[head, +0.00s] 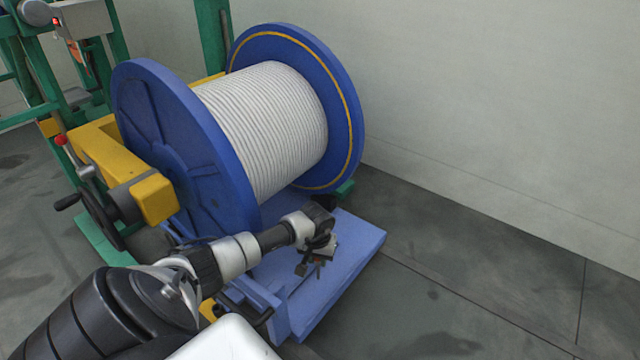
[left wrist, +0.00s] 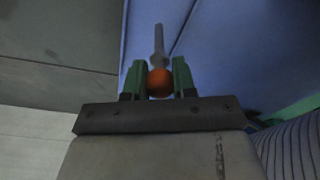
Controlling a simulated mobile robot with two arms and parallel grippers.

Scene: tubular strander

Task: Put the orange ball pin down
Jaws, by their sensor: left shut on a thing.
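The orange ball pin (left wrist: 160,83) has an orange ball head and a grey shank that points away from my gripper in the left wrist view. My left gripper (left wrist: 159,78) is shut on the ball, with one green finger on each side. In the head view my left gripper (head: 312,266) is over the blue platform (head: 352,243) beside the reel. The pin is tiny there, and I cannot tell whether its tip touches the surface. My right gripper is not in view.
A large blue reel (head: 340,90) wound with white cable (head: 265,120) stands behind my left arm. A yellow arm with a handwheel (head: 100,215) is at the left, near a green frame (head: 45,85). The grey floor at the right (head: 480,290) is clear.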

